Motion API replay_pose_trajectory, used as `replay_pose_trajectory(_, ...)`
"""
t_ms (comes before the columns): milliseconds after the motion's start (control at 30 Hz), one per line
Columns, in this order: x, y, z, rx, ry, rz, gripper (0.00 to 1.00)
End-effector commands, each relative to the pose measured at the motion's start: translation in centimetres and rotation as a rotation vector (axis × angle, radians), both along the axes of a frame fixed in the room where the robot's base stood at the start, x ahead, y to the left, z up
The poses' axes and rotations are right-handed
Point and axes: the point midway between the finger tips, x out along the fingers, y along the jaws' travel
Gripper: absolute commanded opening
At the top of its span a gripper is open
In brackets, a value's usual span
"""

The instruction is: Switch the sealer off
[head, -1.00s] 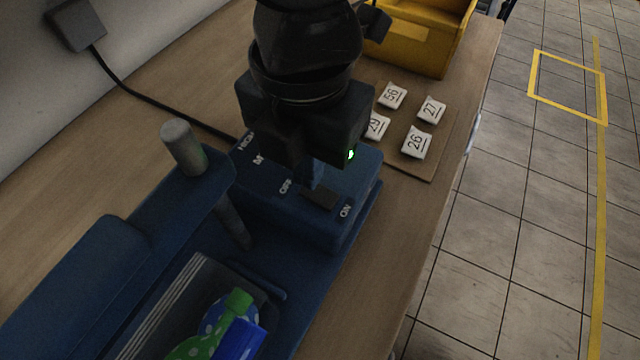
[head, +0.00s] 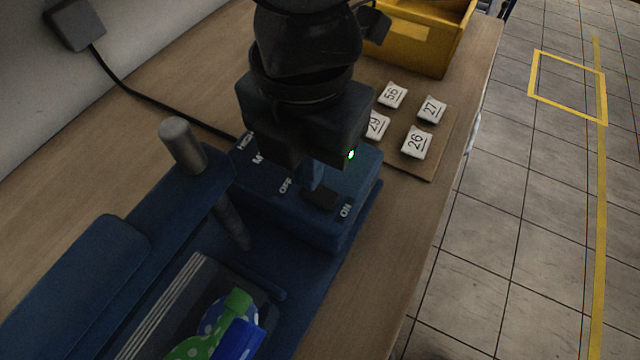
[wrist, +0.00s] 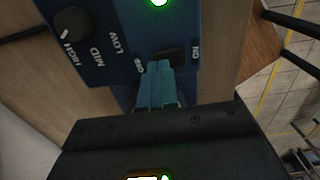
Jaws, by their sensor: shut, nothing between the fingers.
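The blue sealer (head: 340,228) stands on the table with its control box under my gripper. Its dark rocker switch (head: 322,200) lies between the OFF and ON labels; it also shows in the wrist view (wrist: 170,54). A green light (head: 351,154) on the box is lit. My gripper (head: 312,184) points down, shut and empty, with its fingertips at the switch on the OFF side. In the wrist view the teal fingers (wrist: 157,76) overlap the OFF end of the switch and partly cover the OFF label. I cannot tell whether they touch or press it.
A dial (wrist: 72,25) sits beside the HIGH, MID and LOW labels. The sealer's upright grey-topped lever (head: 183,147) stands left of my gripper. White numbered packets (head: 417,142) and a yellow bin (head: 420,45) are behind.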

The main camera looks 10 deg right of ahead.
Motion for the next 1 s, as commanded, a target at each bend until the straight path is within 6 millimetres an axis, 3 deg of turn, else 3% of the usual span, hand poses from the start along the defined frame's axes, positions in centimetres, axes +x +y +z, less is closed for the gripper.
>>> replay_pose_trajectory(1000, 0.0, 0.0, -1.4, -0.001, -0.001, 0.0, 0.0)
